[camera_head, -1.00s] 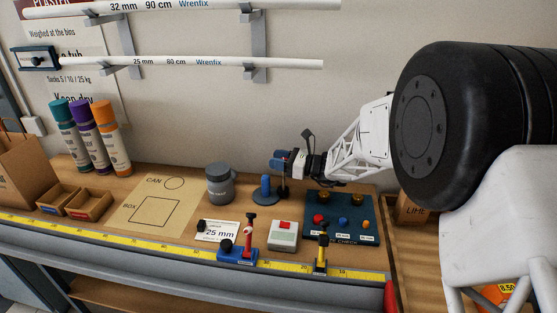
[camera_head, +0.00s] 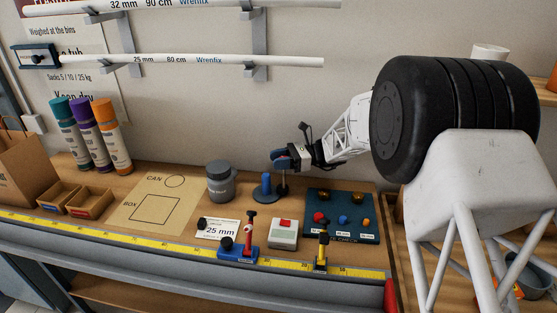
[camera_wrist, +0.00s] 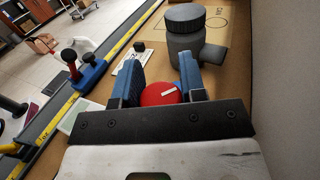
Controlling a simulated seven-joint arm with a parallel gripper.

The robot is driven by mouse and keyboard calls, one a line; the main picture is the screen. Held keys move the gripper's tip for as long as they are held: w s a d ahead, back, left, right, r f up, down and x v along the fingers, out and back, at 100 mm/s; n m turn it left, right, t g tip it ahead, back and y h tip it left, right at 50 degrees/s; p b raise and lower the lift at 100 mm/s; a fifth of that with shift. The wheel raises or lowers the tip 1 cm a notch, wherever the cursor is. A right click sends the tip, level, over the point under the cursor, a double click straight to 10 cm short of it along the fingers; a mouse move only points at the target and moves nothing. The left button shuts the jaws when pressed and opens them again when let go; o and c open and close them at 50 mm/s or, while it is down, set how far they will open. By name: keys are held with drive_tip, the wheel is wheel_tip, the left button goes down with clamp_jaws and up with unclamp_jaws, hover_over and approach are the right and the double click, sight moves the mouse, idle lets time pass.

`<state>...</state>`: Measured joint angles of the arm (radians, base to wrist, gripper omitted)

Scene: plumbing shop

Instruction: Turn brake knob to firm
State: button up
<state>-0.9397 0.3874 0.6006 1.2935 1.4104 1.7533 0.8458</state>
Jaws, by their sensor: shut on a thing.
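In the wrist view a round red knob (camera_wrist: 158,94) with a white pointer line sits between the two blue fingers of my gripper (camera_wrist: 160,82). The fingers are shut on its sides. The white line points up and to the right in that view. In the head view my gripper (camera_head: 283,160) is above the bench, at the top of a thin dark post (camera_head: 284,184). The knob is hidden by the fingers there. No firm or soft marking is readable in either view.
A blue peg on a round base (camera_head: 265,186) stands beside the post. A grey lidded jar (camera_head: 220,183) is left of it. A dark blue panel with several knobs (camera_head: 341,236) lies right. A white box with a red button (camera_head: 284,235) stands in front.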

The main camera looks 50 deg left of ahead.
drive_tip(key=o, duration=0.9)
drive_tip(key=shift+c, duration=0.2)
drive_tip(key=shift+w, duration=0.1)
drive_tip(key=shift+w+d, duration=0.2)
drive_tip(key=shift+w, duration=0.3)
drive_tip(key=shift+v, duration=0.9)
wheel_tip(320, 180, up, 5)
drive_tip(key=shift+f, duration=0.1)
drive_tip(key=shift+r, duration=1.1)
